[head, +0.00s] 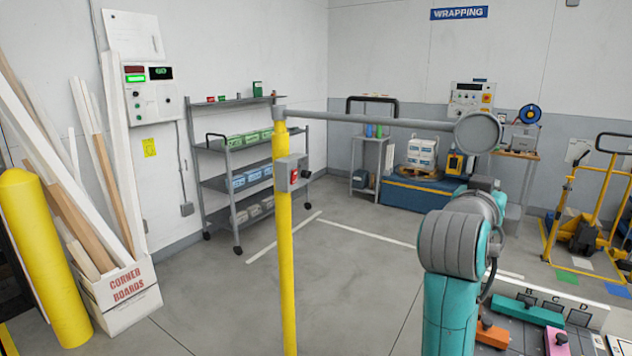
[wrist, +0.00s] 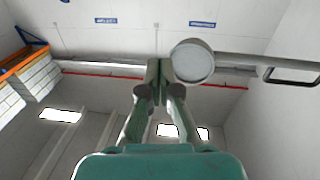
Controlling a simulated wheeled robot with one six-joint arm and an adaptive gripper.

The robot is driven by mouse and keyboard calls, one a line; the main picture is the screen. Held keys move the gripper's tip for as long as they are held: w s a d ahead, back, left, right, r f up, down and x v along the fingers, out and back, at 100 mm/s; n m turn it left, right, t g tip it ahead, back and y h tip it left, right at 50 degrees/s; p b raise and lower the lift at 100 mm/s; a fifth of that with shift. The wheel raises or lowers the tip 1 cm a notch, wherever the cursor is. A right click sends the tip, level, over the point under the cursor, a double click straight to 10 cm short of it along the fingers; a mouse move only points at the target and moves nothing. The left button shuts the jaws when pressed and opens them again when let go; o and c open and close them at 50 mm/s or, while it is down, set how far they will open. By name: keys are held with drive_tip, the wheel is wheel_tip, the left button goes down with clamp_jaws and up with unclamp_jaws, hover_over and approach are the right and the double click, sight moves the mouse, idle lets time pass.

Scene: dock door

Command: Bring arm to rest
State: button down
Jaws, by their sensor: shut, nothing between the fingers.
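My teal arm (head: 460,250) stands bent in the right half of the head view. My gripper (wrist: 159,68) shows in the wrist view with its fingers together and nothing between them; I cannot make it out in the head view. A grey bar (head: 370,118) runs level from the top of a yellow post (head: 284,230) to a round grey disc (head: 478,131). In the wrist view a round disc (wrist: 193,62) with a grey bar (wrist: 245,60) sits just right of my fingertips. I cannot tell whether they touch.
In front of me lies a panel with lettered slots (head: 535,305) and coloured blocks. A shelf cart (head: 238,165), a yellow bollard (head: 42,262) and a box of boards (head: 122,295) stand left. A pallet truck (head: 590,215) stands right. The middle floor is clear.

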drive_tip(key=s+a+f+n+t+y, duration=0.1)
drive_tip(key=s+a+f+n+y, duration=0.15)
drive_tip(key=f, duration=0.75)
drive_tip(key=s+a+f+n+t+y, duration=0.1)
drive_tip(key=s+a+f+n+y, duration=0.15)
drive_tip(key=f, duration=0.85)
drive_tip(key=s+a+f+n+t+y, duration=0.1)
drive_tip(key=s+a+f+n, duration=0.15)
drive_tip(key=f, duration=0.75)
drive_tip(key=s+a+f+n+y, duration=0.2)
drive_tip(key=s+a+f+y, duration=0.25)
drive_tip(key=s+f, duration=0.7)
drive_tip(key=s+a+y, duration=0.1)
drive_tip(key=s, duration=1.4)
drive_tip(key=s+a+m+g+y, duration=0.1)
drive_tip(key=s+a, duration=0.1)
drive_tip(key=s, duration=1.3)
drive_tip(key=shift+s+a+f, duration=0.3)
drive_tip(key=shift+s+f, duration=0.05)
drive_tip(key=shift+f, duration=0.1)
drive_tip(key=shift+a, duration=0.15)
